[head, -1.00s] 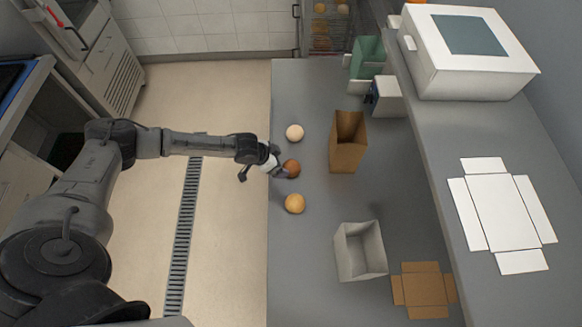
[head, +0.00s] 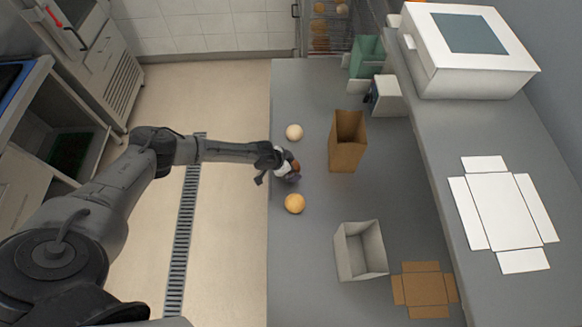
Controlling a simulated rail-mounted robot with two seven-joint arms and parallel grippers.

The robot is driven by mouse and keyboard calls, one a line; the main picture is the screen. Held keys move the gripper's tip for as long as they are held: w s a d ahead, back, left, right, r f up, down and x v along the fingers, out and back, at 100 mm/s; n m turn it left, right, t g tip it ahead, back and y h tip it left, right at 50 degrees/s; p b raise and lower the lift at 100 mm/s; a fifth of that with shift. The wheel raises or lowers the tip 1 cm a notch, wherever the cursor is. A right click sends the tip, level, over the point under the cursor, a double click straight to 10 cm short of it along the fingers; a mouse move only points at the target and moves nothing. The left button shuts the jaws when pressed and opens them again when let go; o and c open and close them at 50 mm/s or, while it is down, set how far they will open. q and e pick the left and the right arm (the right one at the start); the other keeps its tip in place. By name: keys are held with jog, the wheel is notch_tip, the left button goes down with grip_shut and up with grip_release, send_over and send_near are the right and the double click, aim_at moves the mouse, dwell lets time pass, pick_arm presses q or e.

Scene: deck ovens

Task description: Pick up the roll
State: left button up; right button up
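Three rolls lie in a column near the left edge of the grey counter: a pale roll (head: 294,132) at the back, a dark brown roll (head: 296,166) in the middle and a golden roll (head: 295,204) in front. My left gripper (head: 291,176) is at the middle roll and hides most of it; only a small brown part shows beyond the fingers. I cannot tell whether the fingers are closed on it or whether it is lifted. My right gripper is not in view.
An open brown paper bag (head: 347,142) stands right of the rolls. An open white box (head: 360,251) and a flat brown carton (head: 424,290) are nearer. A raised shelf (head: 440,150) on the right bears a white machine (head: 470,75) and a flat white carton (head: 503,215).

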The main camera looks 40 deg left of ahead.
pick_arm(q)
jog(key=shift+c, duration=0.5)
jog(key=c, duration=0.9)
